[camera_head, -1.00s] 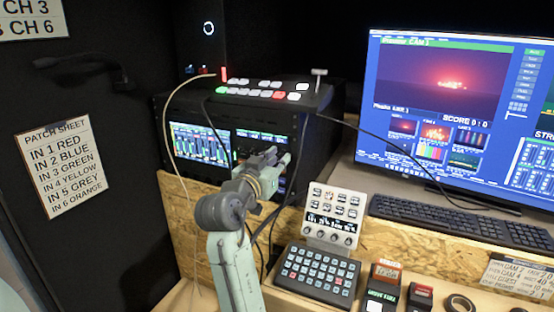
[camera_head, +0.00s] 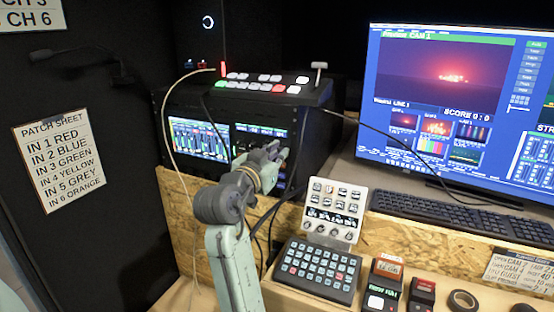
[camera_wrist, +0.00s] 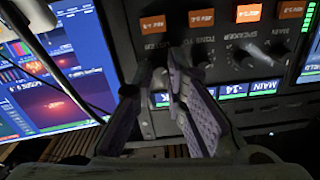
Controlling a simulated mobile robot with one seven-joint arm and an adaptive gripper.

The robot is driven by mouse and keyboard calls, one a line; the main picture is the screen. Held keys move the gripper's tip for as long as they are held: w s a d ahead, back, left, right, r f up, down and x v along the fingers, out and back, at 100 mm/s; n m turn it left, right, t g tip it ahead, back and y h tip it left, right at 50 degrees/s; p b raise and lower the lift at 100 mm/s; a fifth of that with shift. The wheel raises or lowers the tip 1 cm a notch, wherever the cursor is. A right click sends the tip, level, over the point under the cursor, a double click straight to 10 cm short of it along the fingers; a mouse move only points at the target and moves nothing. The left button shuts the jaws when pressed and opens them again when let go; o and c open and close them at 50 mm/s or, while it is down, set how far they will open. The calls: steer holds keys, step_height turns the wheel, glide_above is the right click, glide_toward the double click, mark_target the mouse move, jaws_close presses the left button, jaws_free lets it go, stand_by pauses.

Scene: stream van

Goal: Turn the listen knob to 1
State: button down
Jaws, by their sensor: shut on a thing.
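A dark rack panel with small black knobs (camera_wrist: 240,56) fills the middle of the wrist view, upside down, under a row of lit orange labels (camera_wrist: 201,18). My gripper (camera_wrist: 167,82) is at the panel's left part, its two fingers close together around a small dark thing that looks like a knob. The fingers mostly hide it, and I cannot read which label it carries or where it points. In the head view my gripper (camera_head: 272,154) reaches the right half of the rack unit (camera_head: 310,150), covering much of that panel.
A switcher with lit buttons (camera_head: 262,88) stands on the rack. Black and pale cables (camera_head: 168,130) hang around it. A small control panel (camera_head: 333,212) and a key pad (camera_head: 316,271) stand below right. A monitor (camera_head: 450,95) and keyboard (camera_head: 465,217) are further right.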

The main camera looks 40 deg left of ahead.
steer(key=shift+m+b, duration=1.75)
steer(key=shift+m, duration=0.25)
steer(key=shift+r, duration=0.1)
steer(key=c, duration=1.9)
jaws_free()
steer(key=v, duration=1.2)
